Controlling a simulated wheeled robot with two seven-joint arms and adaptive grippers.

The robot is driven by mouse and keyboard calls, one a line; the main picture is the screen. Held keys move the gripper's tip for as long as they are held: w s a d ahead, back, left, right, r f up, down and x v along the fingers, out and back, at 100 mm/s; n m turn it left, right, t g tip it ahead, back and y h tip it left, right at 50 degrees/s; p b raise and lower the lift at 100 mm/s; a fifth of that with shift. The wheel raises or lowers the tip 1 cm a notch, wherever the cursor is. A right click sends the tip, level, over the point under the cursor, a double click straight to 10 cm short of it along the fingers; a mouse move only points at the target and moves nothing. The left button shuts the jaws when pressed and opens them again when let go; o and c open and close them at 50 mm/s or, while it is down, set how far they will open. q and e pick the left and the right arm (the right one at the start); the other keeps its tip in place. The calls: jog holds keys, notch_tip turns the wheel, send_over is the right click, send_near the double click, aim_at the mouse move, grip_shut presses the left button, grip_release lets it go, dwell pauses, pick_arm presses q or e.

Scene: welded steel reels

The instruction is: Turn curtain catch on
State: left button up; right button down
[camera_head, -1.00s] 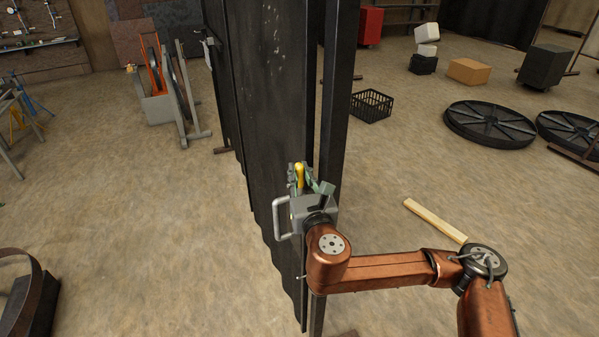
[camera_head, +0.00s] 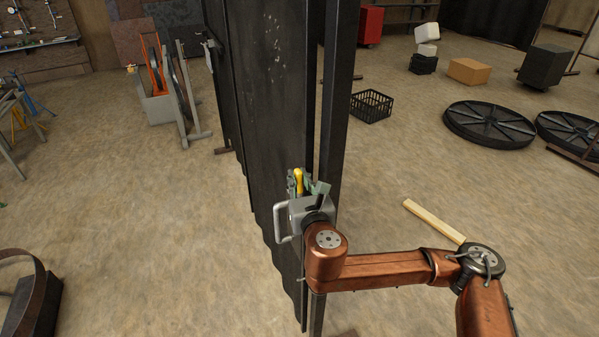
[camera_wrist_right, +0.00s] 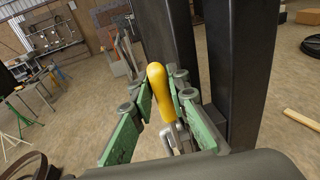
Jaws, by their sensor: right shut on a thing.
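The curtain catch has a yellow handle (camera_head: 299,177), which also shows upright in the right wrist view (camera_wrist_right: 157,82), with grey metal below it. It sits by the edge of the dark welding curtain (camera_head: 274,110), next to a dark steel post (camera_head: 335,100). My right gripper (camera_head: 303,184) is at the catch. Its green fingers stand on both sides of the yellow handle in the right wrist view (camera_wrist_right: 160,108), shut on the catch. The exact contact is partly hidden by the gripper body. My left gripper is not in view.
A black crate (camera_head: 371,106) stands on the floor behind the post. A wooden plank (camera_head: 434,221) lies right of the post, near my right arm. Large dark reels (camera_head: 489,124) lie at the far right. Open floor (camera_head: 130,220) lies left of the curtain.

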jog(key=shift+w+a+f+n+g+h+p, duration=0.2)
jog(key=shift+w+g+p, duration=0.6)
jog(key=shift+p, duration=1.15)
jog(key=shift+w+a+f+n+g+h+p, duration=0.1)
jog(key=shift+w+a+f+g+h+p, duration=0.3)
jog(key=shift+g+p, duration=1.15)
jog(key=shift+w+f+n+g+p, duration=0.1)
jog(key=shift+w+g+p, duration=0.55)
jog(key=shift+p, duration=1.75)
jog(key=shift+w, duration=0.15)
jog(key=c, duration=1.8)
grip_release()
jog(key=shift+c, duration=0.2)
jog(key=shift+a, duration=0.1)
